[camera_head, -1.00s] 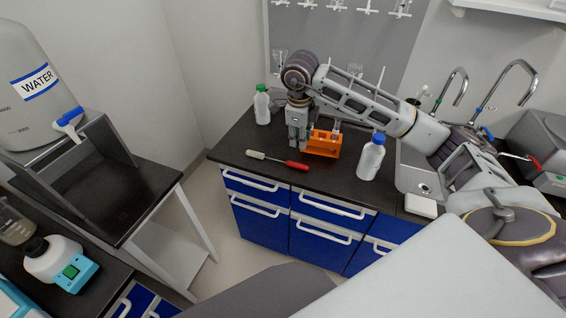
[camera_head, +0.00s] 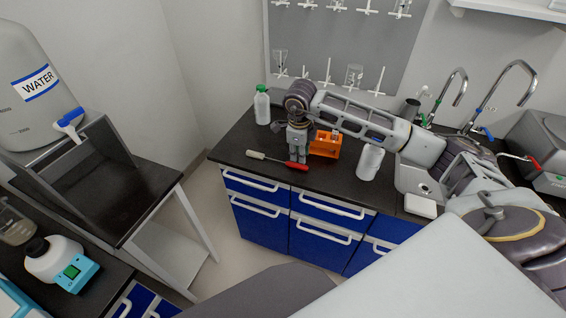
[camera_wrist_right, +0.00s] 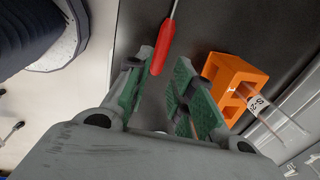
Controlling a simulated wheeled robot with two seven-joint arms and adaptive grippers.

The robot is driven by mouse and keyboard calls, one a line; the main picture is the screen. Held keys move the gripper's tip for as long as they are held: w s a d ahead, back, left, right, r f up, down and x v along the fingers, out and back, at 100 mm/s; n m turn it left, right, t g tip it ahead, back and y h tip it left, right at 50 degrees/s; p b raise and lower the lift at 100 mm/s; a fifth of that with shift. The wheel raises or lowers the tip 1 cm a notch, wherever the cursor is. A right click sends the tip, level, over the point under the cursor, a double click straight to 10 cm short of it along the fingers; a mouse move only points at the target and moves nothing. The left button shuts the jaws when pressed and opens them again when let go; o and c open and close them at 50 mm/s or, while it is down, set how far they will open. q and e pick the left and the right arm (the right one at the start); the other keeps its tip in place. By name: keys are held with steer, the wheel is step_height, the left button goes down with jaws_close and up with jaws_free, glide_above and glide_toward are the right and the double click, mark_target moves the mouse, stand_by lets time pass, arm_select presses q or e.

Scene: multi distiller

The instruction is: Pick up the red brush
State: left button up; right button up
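The red brush lies on the dark counter, with its red handle (camera_head: 297,165) at the right and its pale bristle end (camera_head: 256,155) at the left. My right gripper (camera_head: 297,157) points down just above the red handle. In the right wrist view the red handle (camera_wrist_right: 163,45) reaches between the tips of the open, green-padded fingers (camera_wrist_right: 162,72). A gap shows beside the handle, most clearly on the right finger's side. I cannot tell the exact height of the tips over the counter. My left gripper is not in view.
An orange rack (camera_head: 326,145) stands close to the right of the gripper; the wrist view shows a tube in it. A white bottle (camera_head: 369,164) stands further right, partly behind my arm. A green-capped bottle (camera_head: 262,106) stands at the back left. The sink (camera_head: 412,180) is at the right.

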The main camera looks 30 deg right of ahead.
mark_target(299, 165)
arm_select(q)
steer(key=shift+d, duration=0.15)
arm_select(e)
steer(key=shift+d+f, duration=0.1)
steer(key=shift+f, duration=0.5)
steer(key=shift+w, duration=0.1)
steer(key=shift+w+d+f+p, duration=0.1)
steer(key=shift+w+f+p, duration=0.1)
steer(key=shift+f, duration=0.8)
steer(key=shift+w+f+p, duration=0.1)
steer(key=shift+f+p, duration=0.1)
steer(key=shift+f, duration=0.75)
steer(key=shift+d+f, duration=0.1)
steer(key=shift+f, duration=0.4)
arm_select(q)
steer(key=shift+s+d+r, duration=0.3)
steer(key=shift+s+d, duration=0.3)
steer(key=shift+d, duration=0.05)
arm_select(e)
steer(key=shift+f, duration=0.1)
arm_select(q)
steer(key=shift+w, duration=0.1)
